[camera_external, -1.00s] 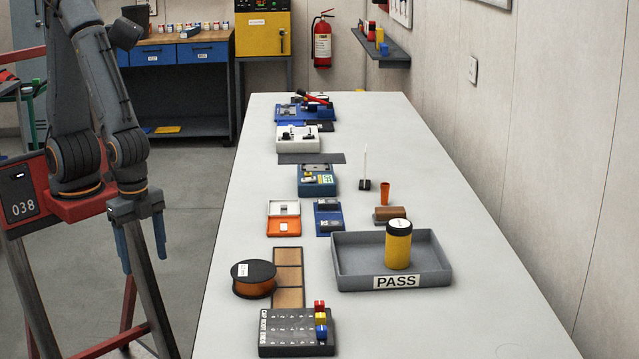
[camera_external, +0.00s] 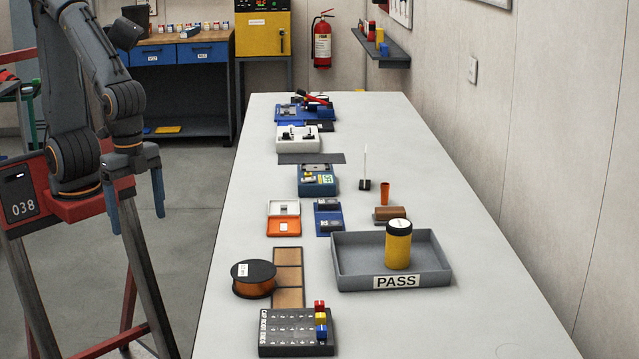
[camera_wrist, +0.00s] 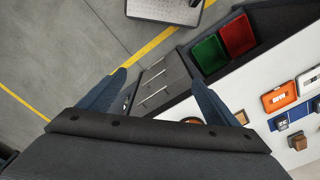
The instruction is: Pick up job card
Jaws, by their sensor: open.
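A thin white upright piece (camera_external: 366,160) stands in a small black base on the long light table, right of the middle row. It may be the job card seen nearly edge-on, but I cannot read it. My gripper (camera_external: 137,215) hangs open and empty beyond the table's left edge, fingers pointing down, far from that piece. In the wrist view my two blue fingers (camera_wrist: 160,76) are apart with nothing between them. I cannot make out a job card in the wrist view.
A grey PASS tray (camera_external: 345,272) holds a yellow canister (camera_external: 398,247). A wire spool (camera_external: 254,279) and a black block rack (camera_external: 297,340) are nearer. Blue, white and orange fixtures line the table's left side. Its right side is mostly clear. Green and red bins (camera_wrist: 210,54) show in the wrist view.

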